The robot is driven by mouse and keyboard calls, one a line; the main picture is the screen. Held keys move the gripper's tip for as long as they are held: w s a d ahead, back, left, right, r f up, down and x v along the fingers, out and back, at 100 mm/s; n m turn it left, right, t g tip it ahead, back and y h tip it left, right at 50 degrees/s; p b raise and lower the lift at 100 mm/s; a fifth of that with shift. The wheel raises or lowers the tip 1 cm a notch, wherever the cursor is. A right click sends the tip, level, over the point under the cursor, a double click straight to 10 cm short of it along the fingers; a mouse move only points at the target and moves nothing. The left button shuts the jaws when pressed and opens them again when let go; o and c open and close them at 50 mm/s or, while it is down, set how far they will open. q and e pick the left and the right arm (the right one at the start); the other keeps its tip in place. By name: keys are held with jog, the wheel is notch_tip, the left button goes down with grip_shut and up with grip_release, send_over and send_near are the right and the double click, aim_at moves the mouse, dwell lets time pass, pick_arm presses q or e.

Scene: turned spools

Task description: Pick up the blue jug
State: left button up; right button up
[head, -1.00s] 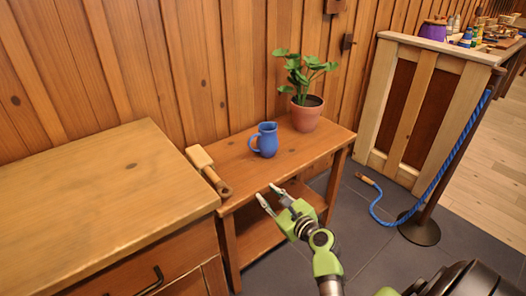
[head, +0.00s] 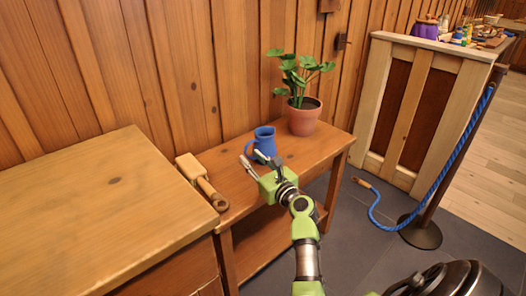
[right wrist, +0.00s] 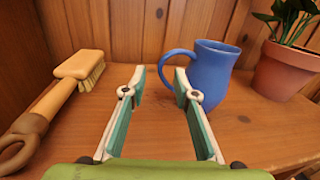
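The blue jug (head: 264,141) stands upright on the small wooden side table (head: 239,184). In the right wrist view the jug (right wrist: 211,74) is right of centre, its handle pointing left toward the fingers. My right gripper (head: 262,160) is in front of the jug and hides its lower part in the head view. In the right wrist view the gripper (right wrist: 159,88) is open, with nothing between its fingers; its right finger overlaps the handle side of the jug. I cannot tell whether it touches. My left gripper is not in view.
A potted plant (head: 303,118) stands just behind and right of the jug. A wooden brush (head: 202,182) lies at the table's left end, beside a taller wooden cabinet (head: 75,200). A blue rope (head: 455,152) on a post and a wood-panelled counter (head: 411,105) are at the right.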

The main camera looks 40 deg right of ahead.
aim_at(245, 150)
jog(key=w, duration=0.1)
jog(key=w+b, duration=0.1)
jog(key=w, duration=0.2)
jog(key=shift+w+d+f+b, duration=0.1)
jog(key=shift+w+d+b, duration=0.2)
jog(key=shift+w, duration=0.2)
grip_shut()
jog(key=shift+r, duration=0.2)
